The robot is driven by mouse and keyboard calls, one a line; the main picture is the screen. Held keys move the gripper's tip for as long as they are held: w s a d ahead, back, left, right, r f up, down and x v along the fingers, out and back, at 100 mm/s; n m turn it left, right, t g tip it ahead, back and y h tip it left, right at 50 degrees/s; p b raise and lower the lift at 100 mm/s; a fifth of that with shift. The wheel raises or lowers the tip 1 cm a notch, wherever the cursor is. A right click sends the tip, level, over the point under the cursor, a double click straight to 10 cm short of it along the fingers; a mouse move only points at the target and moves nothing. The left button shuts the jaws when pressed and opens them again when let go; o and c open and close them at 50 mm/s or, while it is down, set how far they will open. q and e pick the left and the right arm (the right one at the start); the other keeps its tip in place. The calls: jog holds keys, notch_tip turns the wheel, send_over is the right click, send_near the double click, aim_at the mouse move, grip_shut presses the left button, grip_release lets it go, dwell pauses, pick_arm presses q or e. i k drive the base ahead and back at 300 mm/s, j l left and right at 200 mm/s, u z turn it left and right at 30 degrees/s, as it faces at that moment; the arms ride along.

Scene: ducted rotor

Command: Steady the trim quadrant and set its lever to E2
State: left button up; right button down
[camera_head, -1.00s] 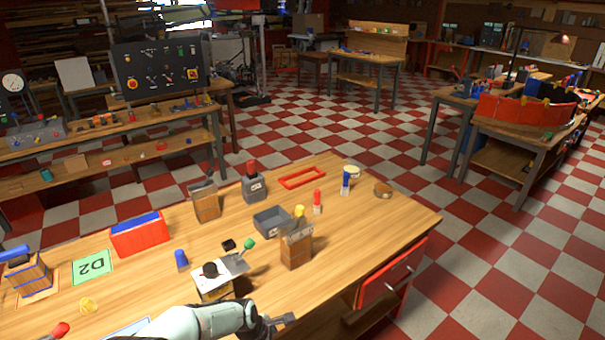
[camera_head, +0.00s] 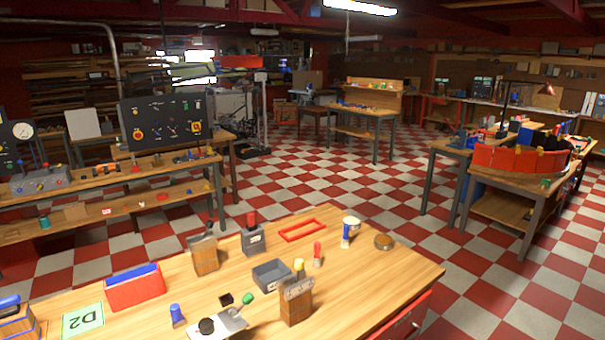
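A device with a pale top plate (camera_head: 228,322), a round black knob (camera_head: 206,326) and a green-tipped lever (camera_head: 247,299) stands at the near edge of the wooden table. It may be the trim quadrant, but I cannot read any marking on it. Its lower part is cut off by the bottom of the picture. The lever leans to the right, and its setting cannot be read. No E2 mark is legible. Neither of my grippers is in view.
The table's right part is mostly clear. Checkered floor surrounds it.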

aim_at(299, 263)
jog(key=i+l+u, duration=0.1)
jog(key=u, duration=0.25)
jog(key=l+u, duration=0.15)
jog(key=u, duration=0.25)
jog(key=i+l+u, duration=0.15)
jog(key=l, duration=0.2)
jog(key=l+u, duration=0.15)
jog(key=l, duration=0.2)
jog(key=i+l+u, duration=0.1)
jog(key=l, duration=0.25)
